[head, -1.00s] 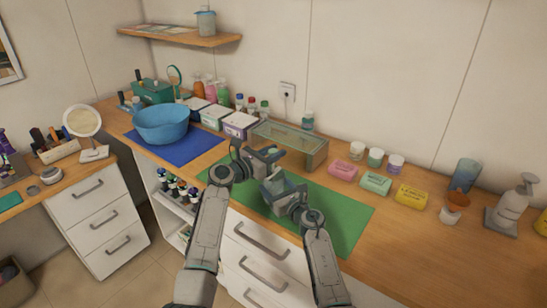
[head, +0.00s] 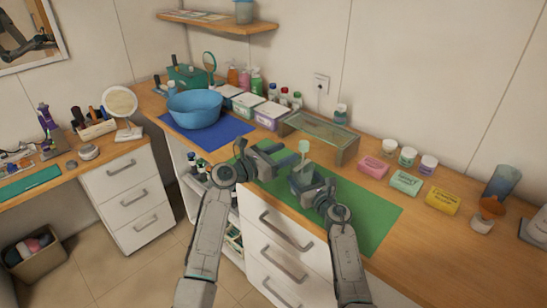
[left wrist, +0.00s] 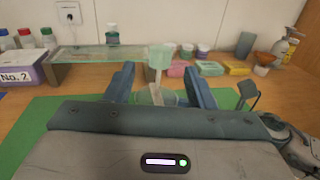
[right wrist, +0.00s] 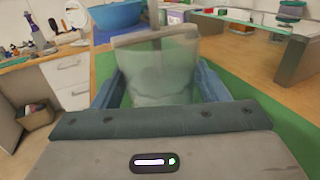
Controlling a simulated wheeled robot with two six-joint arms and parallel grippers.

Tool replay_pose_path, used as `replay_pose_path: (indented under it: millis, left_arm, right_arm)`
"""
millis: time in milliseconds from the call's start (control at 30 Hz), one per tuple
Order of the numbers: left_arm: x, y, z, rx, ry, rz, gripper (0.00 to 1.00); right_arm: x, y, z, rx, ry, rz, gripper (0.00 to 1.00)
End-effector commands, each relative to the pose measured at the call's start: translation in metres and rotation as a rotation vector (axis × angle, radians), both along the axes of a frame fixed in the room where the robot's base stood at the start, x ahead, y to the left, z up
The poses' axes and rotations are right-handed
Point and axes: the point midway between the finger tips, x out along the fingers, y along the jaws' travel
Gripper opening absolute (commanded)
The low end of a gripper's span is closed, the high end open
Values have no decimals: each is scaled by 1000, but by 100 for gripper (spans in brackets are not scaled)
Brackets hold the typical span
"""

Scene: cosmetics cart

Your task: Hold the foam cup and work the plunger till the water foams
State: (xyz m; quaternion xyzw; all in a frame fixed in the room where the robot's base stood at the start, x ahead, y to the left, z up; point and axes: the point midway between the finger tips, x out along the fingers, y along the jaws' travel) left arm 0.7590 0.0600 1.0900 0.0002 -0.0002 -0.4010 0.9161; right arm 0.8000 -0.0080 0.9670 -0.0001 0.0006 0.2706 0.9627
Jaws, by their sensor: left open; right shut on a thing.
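The foam cup (head: 302,176) is a translucent, pale vessel above the green mat (head: 362,216). My right gripper (head: 306,182) is shut on it; in the right wrist view the cup (right wrist: 155,70) fills the space between the fingers. The plunger (head: 304,147), with a pale green top, stands up out of the cup; it also shows in the left wrist view (left wrist: 159,57). My left gripper (head: 284,161) is open and empty, just left of the plunger, its fingers pointing toward it. Any water or foam inside cannot be made out.
A glass-topped stand (head: 318,132) is behind the cup. Pink (head: 373,167), green (head: 405,182) and yellow (head: 443,200) boxes sit to the right. A blue basin (head: 194,108) stands on a blue mat at the left. The green mat's right part is clear.

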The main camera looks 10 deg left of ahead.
Motion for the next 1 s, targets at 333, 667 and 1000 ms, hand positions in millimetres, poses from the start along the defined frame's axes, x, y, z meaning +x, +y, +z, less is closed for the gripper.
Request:
replay_pose_path:
  millis: [333, 667, 1000]
  left_arm:
    - [-26, 28, 0, 0, 0, 0, 49]
    - [-28, 29, -4, -1, 2, -1, 49]
    - [-9, 7, -4, -4, 1, -2, 49]
  right_arm:
    - [0, 0, 0, 0, 0, 0, 37]
    - [0, 0, 0, 0, 0, 0, 37]
    - [0, 0, 0, 1, -1, 0, 37]
